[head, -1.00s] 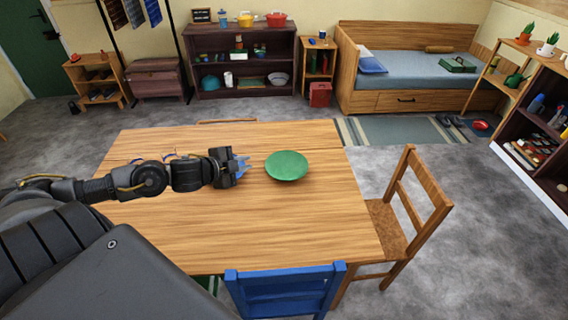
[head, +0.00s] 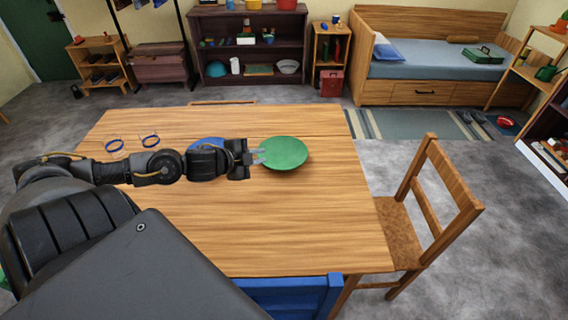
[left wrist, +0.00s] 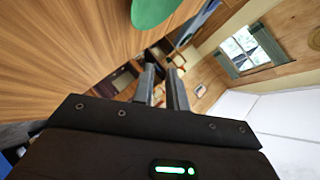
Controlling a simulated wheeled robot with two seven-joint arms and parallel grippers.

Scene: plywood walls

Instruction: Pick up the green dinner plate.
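The green dinner plate (head: 284,154) lies on the wooden table, right of my left gripper. Its edge also shows at the top of the left wrist view (left wrist: 152,10). My left gripper (head: 259,156) points right, its fingertips at the plate's left rim in the head view. I cannot tell whether they touch it. In the left wrist view the two fingers (left wrist: 163,88) stand apart with a narrow empty gap, and the plate is not between them. My right gripper is not in view.
A blue round thing (head: 207,144) is partly hidden behind my left arm. Two blue-rimmed items (head: 150,140) stand farther left on the table (head: 230,220). A wooden chair (head: 437,210) is at the right and a blue chair (head: 300,293) at the near edge. The table's front is clear.

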